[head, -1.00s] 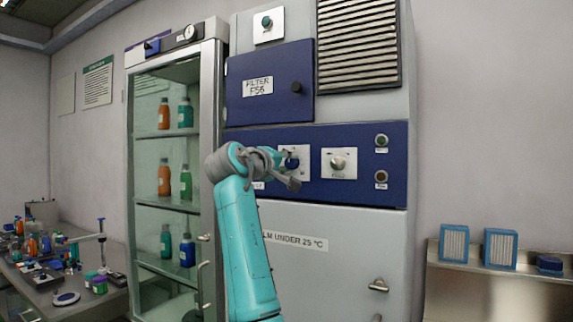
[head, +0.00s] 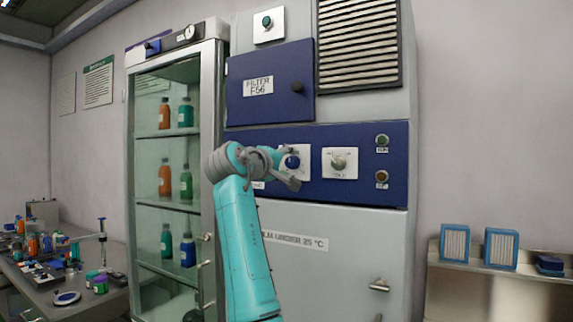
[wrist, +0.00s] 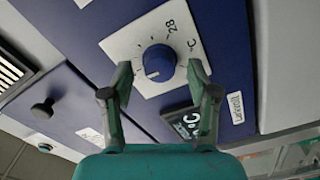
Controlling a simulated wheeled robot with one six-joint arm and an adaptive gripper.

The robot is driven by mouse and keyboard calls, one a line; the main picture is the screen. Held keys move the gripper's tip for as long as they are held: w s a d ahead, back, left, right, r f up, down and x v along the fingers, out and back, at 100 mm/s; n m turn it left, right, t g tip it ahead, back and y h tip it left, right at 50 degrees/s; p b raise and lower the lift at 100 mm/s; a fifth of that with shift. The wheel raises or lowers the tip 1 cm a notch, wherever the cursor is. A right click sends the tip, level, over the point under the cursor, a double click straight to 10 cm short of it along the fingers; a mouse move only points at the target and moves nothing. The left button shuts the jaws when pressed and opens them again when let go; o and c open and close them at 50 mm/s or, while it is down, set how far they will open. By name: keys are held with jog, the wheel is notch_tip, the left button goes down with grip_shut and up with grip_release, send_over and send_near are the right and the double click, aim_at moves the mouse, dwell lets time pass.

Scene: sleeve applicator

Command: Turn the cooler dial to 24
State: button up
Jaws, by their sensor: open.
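The cooler dial is a round blue knob (wrist: 159,61) with a pale pointer mark, on a white scale plate (wrist: 126,46) in the wrist view. The plate reads "28" and "°C"; other scale marks are hidden or too small to read. In the head view the blue knob (head: 292,162) shows just beyond my gripper, on the dark blue panel. My gripper (wrist: 161,75) is open, with one finger on each side of the knob. I cannot tell whether the fingers touch it. A dark display (wrist: 185,122) with "°C" sits beside the plate, partly hidden by a finger.
A second dial plate (head: 340,163) is right of my gripper, with two small buttons (head: 382,140) beyond it. A filter door (head: 270,82) with a black knob is above. A glass cabinet (head: 170,170) stands close on the left. A shelf (head: 500,268) is at the right.

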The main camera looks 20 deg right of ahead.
jog(key=v, duration=1.1)
jog(key=shift+s+a, duration=0.25)
